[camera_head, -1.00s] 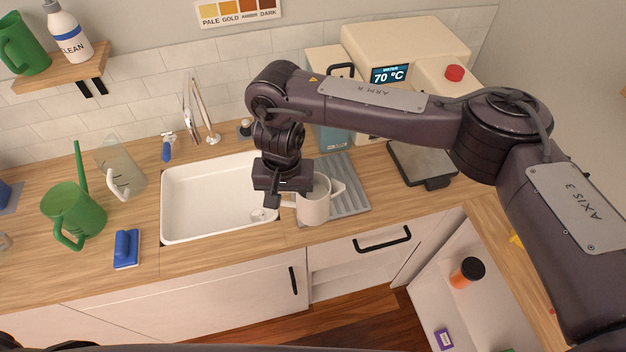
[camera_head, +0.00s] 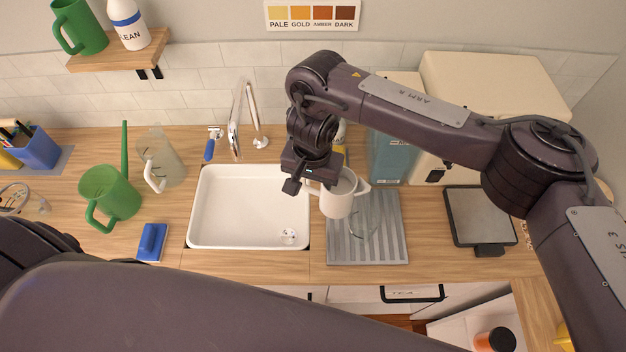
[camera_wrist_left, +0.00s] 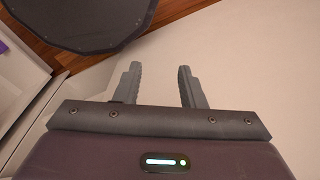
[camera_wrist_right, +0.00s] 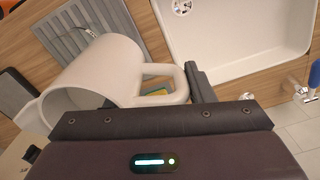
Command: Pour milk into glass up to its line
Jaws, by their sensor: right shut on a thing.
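A white jug (camera_head: 339,197) with a spout is held by my right gripper (camera_head: 309,188) over the left part of the grey ribbed mat. In the right wrist view the gripper (camera_wrist_right: 155,92) is shut on the jug's handle, and the jug (camera_wrist_right: 92,75) looks tilted. Its contents cannot be made out. A clear glass (camera_head: 363,226) stands on the mat just right of the jug, partly behind it. I cannot make out its line or any milk in it. My left gripper (camera_wrist_left: 158,85) is open and empty in the left wrist view, away from the counter.
The grey ribbed mat (camera_head: 390,252) lies right of the white sink (camera_head: 240,241). A dark flat plate (camera_head: 478,215) and a beige machine (camera_head: 490,95) stand further right. A blue container (camera_head: 390,158) is behind the mat.

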